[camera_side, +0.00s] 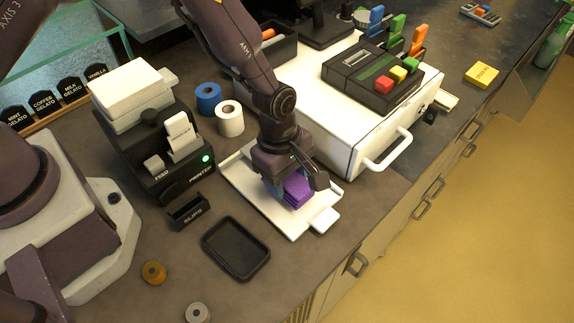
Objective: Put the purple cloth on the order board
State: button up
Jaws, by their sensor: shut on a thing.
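The purple cloth (297,193) is a small folded block over the right part of a flat white board (240,178) with low edges and a tab at its front right corner. I take this board for the order board, though no label on it can be read. My gripper (291,188) points down over the board and is shut on the cloth. The gripper hides the back of the cloth. I cannot tell whether the cloth's underside touches the board.
A black tray (236,248) lies in front of the board. A printer (155,150) and blue (208,98) and white rolls (230,119) stand to the left and behind. A white case (345,140) with a handle is at right. The counter edge runs along the right.

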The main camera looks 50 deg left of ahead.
jog(key=shift+f, duration=0.4)
jog(key=shift+f, duration=0.4)
jog(key=o, duration=0.8)
jog(key=o, duration=0.6)
jog(key=shift+c, duration=0.2)
jog(key=shift+r, duration=0.1)
jog(key=shift+a+r, duration=0.2)
jog(key=shift+r, duration=1.1)
jog(key=shift+a+r, duration=0.2)
jog(key=shift+r, duration=1.1)
jog(key=shift+a+r, duration=0.2)
jog(key=shift+r, duration=1.1)
